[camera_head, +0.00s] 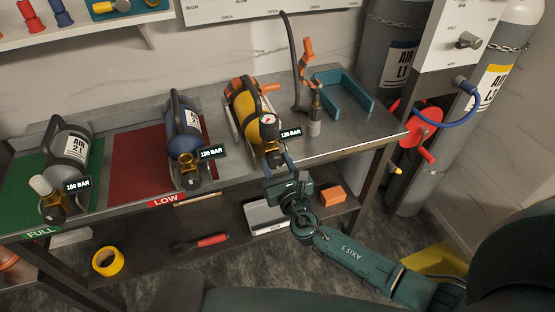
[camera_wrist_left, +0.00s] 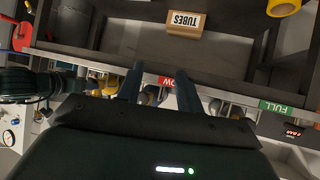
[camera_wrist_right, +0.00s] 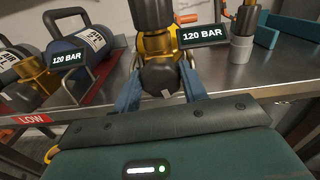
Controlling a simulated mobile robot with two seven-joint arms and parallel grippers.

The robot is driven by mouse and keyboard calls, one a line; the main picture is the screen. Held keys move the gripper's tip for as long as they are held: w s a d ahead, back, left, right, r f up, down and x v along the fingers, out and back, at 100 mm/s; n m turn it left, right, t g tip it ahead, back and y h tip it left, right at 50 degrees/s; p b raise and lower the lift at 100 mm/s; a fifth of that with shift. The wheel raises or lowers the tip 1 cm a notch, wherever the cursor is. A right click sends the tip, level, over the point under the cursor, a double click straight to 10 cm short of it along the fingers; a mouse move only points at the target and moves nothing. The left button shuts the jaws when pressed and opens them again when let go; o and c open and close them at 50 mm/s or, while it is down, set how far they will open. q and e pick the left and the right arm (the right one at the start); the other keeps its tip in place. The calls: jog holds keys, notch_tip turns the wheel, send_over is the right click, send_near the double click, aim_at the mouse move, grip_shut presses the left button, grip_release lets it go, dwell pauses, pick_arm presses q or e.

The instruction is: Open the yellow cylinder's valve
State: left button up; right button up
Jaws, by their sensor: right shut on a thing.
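My right gripper (camera_head: 278,163) is at the valve, at the bench's front edge. In the right wrist view its blue fingers stand on either side of the valve's dark knob (camera_wrist_right: 160,76) and are shut on it. My left gripper (camera_wrist_left: 158,82) is open in the left wrist view, with nothing held between its fingers.
A blue cylinder (camera_head: 182,116) lies on the red LOW mat and a grey cylinder (camera_head: 70,146) on the green FULL mat. A hose fitting (camera_head: 315,122) stands right of the yellow cylinder, near a teal holder (camera_head: 347,91). A lower shelf holds a yellow tape roll (camera_head: 108,261).

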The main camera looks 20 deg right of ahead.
jog(key=n+p, duration=0.2)
jog(key=n, duration=0.3)
jog(key=shift+a+n+p, duration=0.1)
jog(key=shift+n+p, duration=0.2)
jog(key=shift+p, duration=0.05)
jog(key=n+p, duration=0.1)
jog(key=n, duration=0.1)
jog(key=shift+n, duration=0.4)
jog(key=n+p, duration=0.1)
jog(key=n, duration=0.2)
jog(key=shift+a+f, duration=0.1)
pick_arm(q)
jog(key=shift+s+a+r+g+y+p, duration=0.35)
jog(key=shift+a+r+g+y, duration=0.2)
jog(key=shift+a, duration=0.3)
pick_arm(e)
jog(key=shift+f+n, duration=0.15)
jog(key=shift+n, duration=1.55)
pick_arm(q)
jog(key=shift+s, duration=0.1)
pick_arm(e)
jog(key=o, duration=1)
pick_arm(q)
jog(key=shift+b, duration=0.4)
pick_arm(e)
jog(key=s, duration=1.3)
jog(key=shift+d, duration=0.2)
